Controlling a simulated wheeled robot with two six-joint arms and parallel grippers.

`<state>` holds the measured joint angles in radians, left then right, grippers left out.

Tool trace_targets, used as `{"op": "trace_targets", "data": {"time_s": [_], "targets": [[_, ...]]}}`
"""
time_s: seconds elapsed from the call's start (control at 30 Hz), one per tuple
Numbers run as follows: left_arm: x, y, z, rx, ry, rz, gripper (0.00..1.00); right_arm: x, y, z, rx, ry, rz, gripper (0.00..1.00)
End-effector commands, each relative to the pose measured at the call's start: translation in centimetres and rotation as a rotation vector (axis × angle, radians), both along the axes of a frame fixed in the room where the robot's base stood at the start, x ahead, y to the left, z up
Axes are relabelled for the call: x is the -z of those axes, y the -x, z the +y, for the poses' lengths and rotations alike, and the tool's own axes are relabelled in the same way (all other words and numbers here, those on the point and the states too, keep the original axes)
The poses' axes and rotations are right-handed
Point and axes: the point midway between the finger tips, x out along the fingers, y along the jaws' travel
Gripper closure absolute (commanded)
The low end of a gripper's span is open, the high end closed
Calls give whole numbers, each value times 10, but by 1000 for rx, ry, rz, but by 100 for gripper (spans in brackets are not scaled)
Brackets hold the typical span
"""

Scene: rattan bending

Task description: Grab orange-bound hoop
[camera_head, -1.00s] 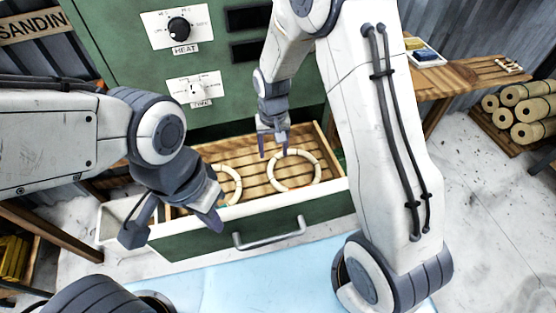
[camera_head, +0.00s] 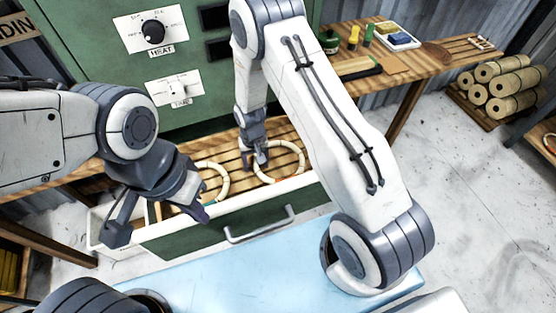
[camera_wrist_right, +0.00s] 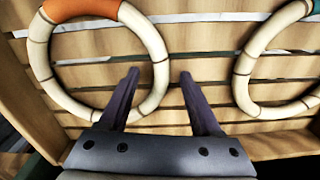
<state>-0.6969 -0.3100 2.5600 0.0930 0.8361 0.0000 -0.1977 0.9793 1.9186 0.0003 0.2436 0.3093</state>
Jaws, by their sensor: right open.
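The orange-bound hoop (camera_head: 284,145) is a pale rattan ring lying in the slatted drawer. In the right wrist view its orange binding (camera_wrist_right: 80,8) is at the top left. My right gripper (camera_head: 257,163) is at this hoop's left side. In the right wrist view its open fingers (camera_wrist_right: 158,74) stand on either side of the ring's rim, one inside and one outside. A second hoop (camera_head: 225,181) lies to the left, partly hidden; its binding is teal (camera_wrist_right: 302,5). My left gripper (camera_head: 157,215) is open and empty near the drawer's front left.
The green-fronted drawer (camera_head: 190,238) has a metal handle (camera_head: 260,226) and raised wooden walls. A pale blue surface (camera_head: 220,290) lies in front. A bench (camera_head: 440,62) with small items is at the upper right.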

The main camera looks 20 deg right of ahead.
Motion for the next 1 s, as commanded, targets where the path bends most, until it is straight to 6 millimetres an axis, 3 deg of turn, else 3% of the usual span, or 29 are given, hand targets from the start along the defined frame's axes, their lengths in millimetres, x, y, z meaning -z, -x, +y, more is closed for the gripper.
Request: {"op": "trace_targets", "data": {"time_s": [0.17, 0.2, 0.3, 0.37, 0.77, 1.0], "targets": [[0, 0, 0, 0, 0, 0, 100, 0, 0, 0, 0, 0, -1, 35], [0, 0, 0, 0, 0, 0, 100, 0, 0, 0, 0, 0, -1, 43], [0, 0, 0, 0, 0, 0, 100, 0, 0, 0, 0, 0, 0, 81], [0, 0, 0, 0, 0, 0, 100, 0, 0, 0, 0, 0, 0, 100], [2, 0, 0, 0, 0, 0, 100, -4, -1, 0, 0, 0, -1, 100], [9, 0, 0, 0, 0, 0, 100, -34, -2, 0, 0, -1, -6, 100]]}}
